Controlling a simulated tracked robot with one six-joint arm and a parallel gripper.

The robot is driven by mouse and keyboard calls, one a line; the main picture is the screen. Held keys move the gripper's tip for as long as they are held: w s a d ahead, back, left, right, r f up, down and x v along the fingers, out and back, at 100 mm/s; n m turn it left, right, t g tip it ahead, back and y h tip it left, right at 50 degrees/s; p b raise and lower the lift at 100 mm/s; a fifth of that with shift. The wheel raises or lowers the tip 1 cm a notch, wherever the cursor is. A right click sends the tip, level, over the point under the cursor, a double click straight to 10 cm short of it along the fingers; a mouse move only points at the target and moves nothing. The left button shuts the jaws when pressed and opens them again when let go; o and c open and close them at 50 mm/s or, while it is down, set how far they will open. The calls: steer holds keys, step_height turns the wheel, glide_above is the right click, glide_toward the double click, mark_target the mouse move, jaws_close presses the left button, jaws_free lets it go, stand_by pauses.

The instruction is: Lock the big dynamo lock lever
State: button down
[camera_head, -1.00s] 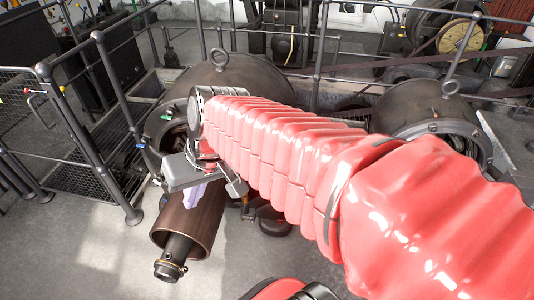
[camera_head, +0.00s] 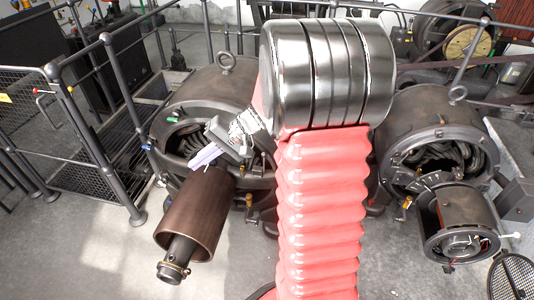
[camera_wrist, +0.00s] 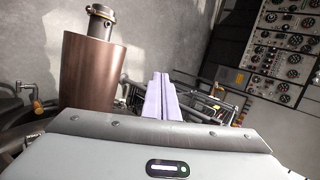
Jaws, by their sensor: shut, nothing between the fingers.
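The big dynamo (camera_head: 215,85) stands left of centre, its round front open. A brown cylinder (camera_head: 197,212) with a dark shaft end extends from it toward the camera. The cylinder also shows in the wrist view (camera_wrist: 90,75). A small brass-tipped lever (camera_head: 249,200) is on the dynamo's lower right rim; I cannot tell whether it is the lock lever. My gripper (camera_head: 197,160), with pale lilac fingers, is shut and empty before the opening, above the cylinder. Its fingers also show in the wrist view (camera_wrist: 160,82).
A second, smaller dynamo (camera_head: 435,130) stands at right, with a cylinder (camera_head: 458,225) at its front. Metal railings (camera_head: 120,120) run along the left and back. A control panel (camera_wrist: 285,45) is at upper right in the wrist view. The floor in front is bare.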

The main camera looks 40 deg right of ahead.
steer(key=w+d+f+m+t+h, duration=0.1)
steer(key=w+d+f+m+t, duration=0.2)
steer(key=d+f, duration=0.45)
steer(key=w+d+f+m+t, duration=0.3)
steer(key=w+d+f+m, duration=0.1)
steer(key=d, duration=0.7)
steer(key=s+d+f+m+t+h, duration=0.2)
steer(key=s+d+f+m+h, duration=0.1)
steer(key=d+f, duration=0.5)
steer(key=s+d+f+m+t+h, duration=0.1)
steer(key=s+d+f+m+h, duration=0.2)
steer(key=d+f, duration=0.6)
steer(key=d+h, duration=0.1)
steer(key=d, duration=0.1)
steer(key=shift+d+m+t+h, duration=0.3)
steer(key=shift+t, duration=0.1)
